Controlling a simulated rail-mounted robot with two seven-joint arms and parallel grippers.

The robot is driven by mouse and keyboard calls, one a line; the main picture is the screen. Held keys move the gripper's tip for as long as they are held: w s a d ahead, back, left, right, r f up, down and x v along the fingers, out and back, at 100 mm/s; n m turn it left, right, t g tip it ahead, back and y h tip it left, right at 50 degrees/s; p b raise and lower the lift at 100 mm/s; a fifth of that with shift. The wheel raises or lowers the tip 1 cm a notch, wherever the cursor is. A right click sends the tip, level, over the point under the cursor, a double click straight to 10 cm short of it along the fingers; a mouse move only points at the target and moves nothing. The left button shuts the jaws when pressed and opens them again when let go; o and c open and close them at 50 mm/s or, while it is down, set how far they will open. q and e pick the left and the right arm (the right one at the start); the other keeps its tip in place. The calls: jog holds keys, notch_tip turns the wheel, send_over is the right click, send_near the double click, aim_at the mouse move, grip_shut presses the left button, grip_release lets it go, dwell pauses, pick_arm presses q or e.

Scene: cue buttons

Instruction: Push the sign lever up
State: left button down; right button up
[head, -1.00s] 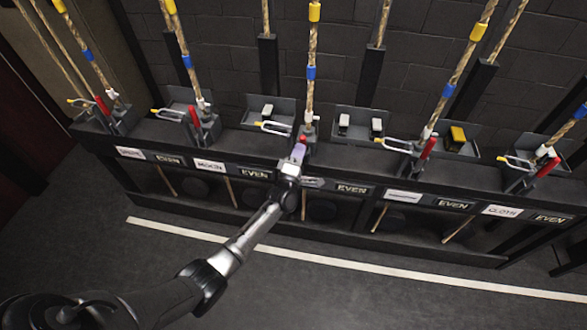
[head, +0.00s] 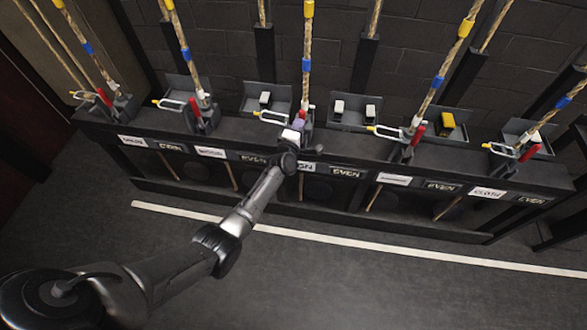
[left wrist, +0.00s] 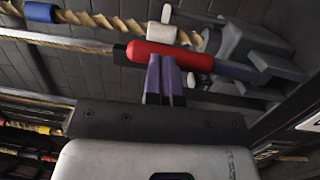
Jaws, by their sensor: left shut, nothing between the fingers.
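The sign lever's red handle (left wrist: 165,55) shows clearly in the left wrist view, lying roughly along its rope (left wrist: 95,18). In the head view, the spot is by the middle rope (head: 306,65), above a partly covered label (head: 306,166), and my gripper hides most of the handle. My left gripper (head: 298,126) is shut and empty. In the left wrist view its purple fingertips (left wrist: 163,72) are right against the red handle, seemingly touching it from below in the picture. My right gripper is not in view.
Similar red levers with ropes stand on both sides, one to the left (head: 195,108) and one to the right (head: 417,132). Yellow-ended pins (head: 270,116) stick out near them. A white line (head: 400,250) crosses the open floor in front of the rack.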

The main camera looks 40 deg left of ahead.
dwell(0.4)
pick_arm(q)
jog(key=r+p+v, duration=0.1)
jog(key=p+v, duration=0.4)
jog(key=v, duration=0.9)
dwell(0.4)
